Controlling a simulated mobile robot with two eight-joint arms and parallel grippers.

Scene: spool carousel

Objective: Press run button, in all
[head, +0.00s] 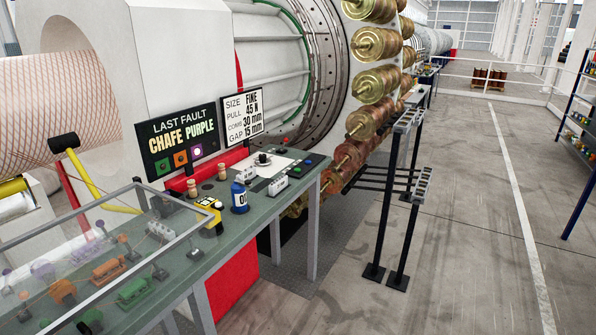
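A control panel with a pale plate (256,172) lies on the green workbench in front of the large machine. A black round knob (263,159) sits on the plate. At the panel's right end are a small green button (308,162) and a blue button (298,170). Any label on them is too small to read, so I cannot tell which is the run button. Neither of my grippers shows in the head view.
A blue bottle (239,198) and a yellow device (208,208) stand on the bench (222,240). A clear-topped case (100,262) covers its near left end. A sign (177,142) stands behind. A black stand (399,200) is to the right; the floor (480,220) beyond is clear.

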